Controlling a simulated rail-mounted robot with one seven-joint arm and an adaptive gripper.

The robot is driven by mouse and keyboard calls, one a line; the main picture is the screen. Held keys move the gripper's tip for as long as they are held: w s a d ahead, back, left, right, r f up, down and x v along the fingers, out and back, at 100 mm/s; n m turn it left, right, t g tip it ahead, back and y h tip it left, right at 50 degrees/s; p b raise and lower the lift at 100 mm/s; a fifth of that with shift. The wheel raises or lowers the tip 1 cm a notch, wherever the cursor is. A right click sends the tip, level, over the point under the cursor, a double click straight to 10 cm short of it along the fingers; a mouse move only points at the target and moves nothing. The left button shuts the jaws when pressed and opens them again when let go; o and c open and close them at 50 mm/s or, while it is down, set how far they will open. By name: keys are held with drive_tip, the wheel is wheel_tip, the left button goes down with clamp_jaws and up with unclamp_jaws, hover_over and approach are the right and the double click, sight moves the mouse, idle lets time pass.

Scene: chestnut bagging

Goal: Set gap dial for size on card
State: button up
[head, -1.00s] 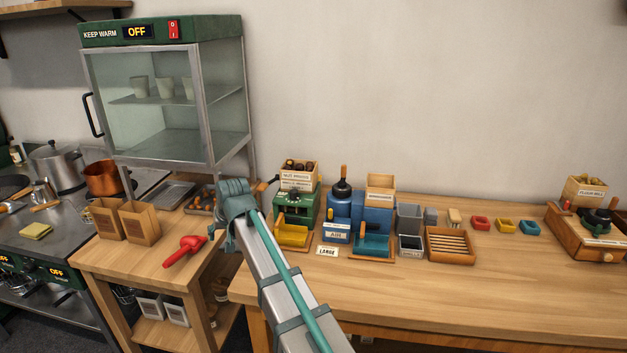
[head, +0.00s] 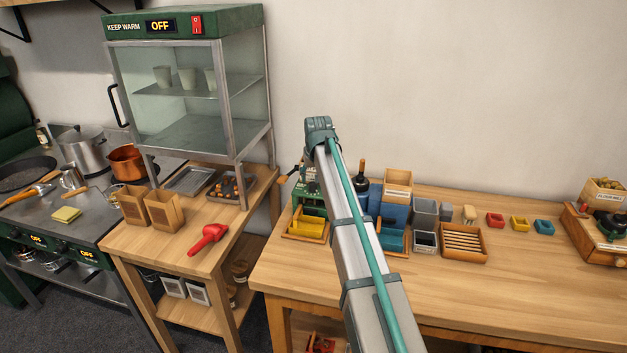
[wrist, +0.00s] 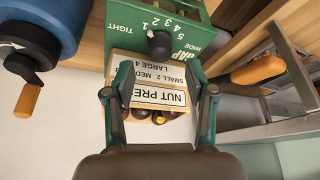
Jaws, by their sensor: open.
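The green nut press (head: 308,207) stands on the long table, partly hidden by my arm in the head view. In the wrist view the picture is upside down, and the green press face (wrist: 196,45) shows a gap scale from 1 to 5 between TIGHT and WIDE. The dark gap knob (wrist: 159,43) sits just beyond my fingertips. A label plate (wrist: 158,97) reads NUT PRESS, with partly legible SMALL 2, MED and LARGE 4. My gripper (wrist: 160,80) is open and empty, its fingers either side of the plate. The LARGE card is hidden now in the head view.
An orange crank handle (wrist: 259,73) juts out beside the press. A blue machine (wrist: 45,30) with its own crank (wrist: 28,98) stands close on the other side. A yellow tray (head: 306,226) sits before the press. The table front is clear.

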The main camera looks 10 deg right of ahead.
sight(313, 183)
drive_tip(key=shift+p+x, duration=0.4)
drive_tip(key=shift+x, duration=1.6)
clamp_jaws()
